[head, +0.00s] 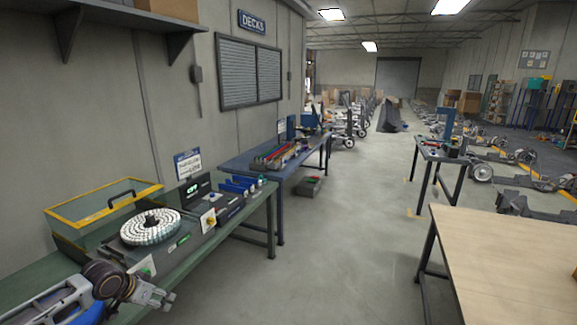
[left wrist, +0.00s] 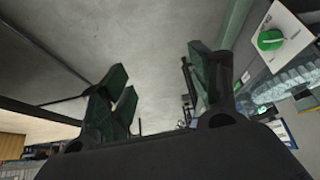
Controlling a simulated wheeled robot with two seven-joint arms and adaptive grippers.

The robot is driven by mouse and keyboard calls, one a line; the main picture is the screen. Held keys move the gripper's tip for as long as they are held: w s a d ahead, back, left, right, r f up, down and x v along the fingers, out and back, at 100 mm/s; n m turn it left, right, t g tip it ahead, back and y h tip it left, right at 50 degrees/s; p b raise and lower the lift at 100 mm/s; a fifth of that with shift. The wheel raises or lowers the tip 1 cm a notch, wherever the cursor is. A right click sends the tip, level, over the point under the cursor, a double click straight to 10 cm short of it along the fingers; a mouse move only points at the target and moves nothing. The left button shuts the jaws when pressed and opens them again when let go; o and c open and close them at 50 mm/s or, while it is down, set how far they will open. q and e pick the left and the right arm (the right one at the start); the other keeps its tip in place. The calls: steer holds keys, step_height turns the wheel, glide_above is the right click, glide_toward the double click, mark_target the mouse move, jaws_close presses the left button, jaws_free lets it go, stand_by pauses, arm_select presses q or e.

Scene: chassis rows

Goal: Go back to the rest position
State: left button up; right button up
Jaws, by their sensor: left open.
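My left gripper (head: 158,298) shows at the lower left of the head view, over the front edge of the green bench (head: 258,200). Its two fingers also show in the left wrist view (left wrist: 165,95), spread apart with nothing between them. A machine with a round white segmented ring (head: 150,228) and a raised yellow-framed lid (head: 103,205) stands on the bench just behind the gripper. The gripper appears apart from it. My right gripper does not show in either view.
A blue table (head: 236,164) with a tray of coloured parts (head: 275,155) stands farther along the wall. A wooden-topped table (head: 510,255) is at the right. The floor aisle (head: 345,245) between is clear.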

arm_select(q)
steer(key=a+f+n+y+b, duration=0.1)
steer(key=a+f, duration=0.2)
steer(key=f, duration=0.6)
steer(key=a+f+n, duration=0.1)
steer(key=a+f, duration=0.1)
steer(key=f, duration=0.8)
steer(key=s+f+y, duration=0.1)
steer(key=s+f, duration=0.5)
steer(key=f, duration=0.4)
steer(key=s+f, duration=0.6)
steer(key=f, duration=0.5)
steer(key=s+d+f+g+b, duration=0.1)
steer(key=s+d+f, duration=0.3)
steer(key=s+f, duration=0.5)
steer(key=s+d+f+g+b, duration=0.1)
steer(key=s+d+f+g, duration=0.15)
steer(key=s+f, duration=0.55)
steer(key=s+d+f, duration=0.1)
steer(key=s+d, duration=0.3)
steer(key=s, duration=0.3)
steer(key=s+d+f+g, duration=0.1)
steer(key=s+d, duration=0.3)
steer(key=s, duration=0.4)
steer(key=s+d+f+m, duration=0.1)
steer(key=s+d+f, duration=0.2)
steer(key=s, duration=0.5)
steer(key=shift+d+f, duration=0.25)
steer(key=shift+d, duration=0.45)
steer(key=shift+g, duration=0.25)
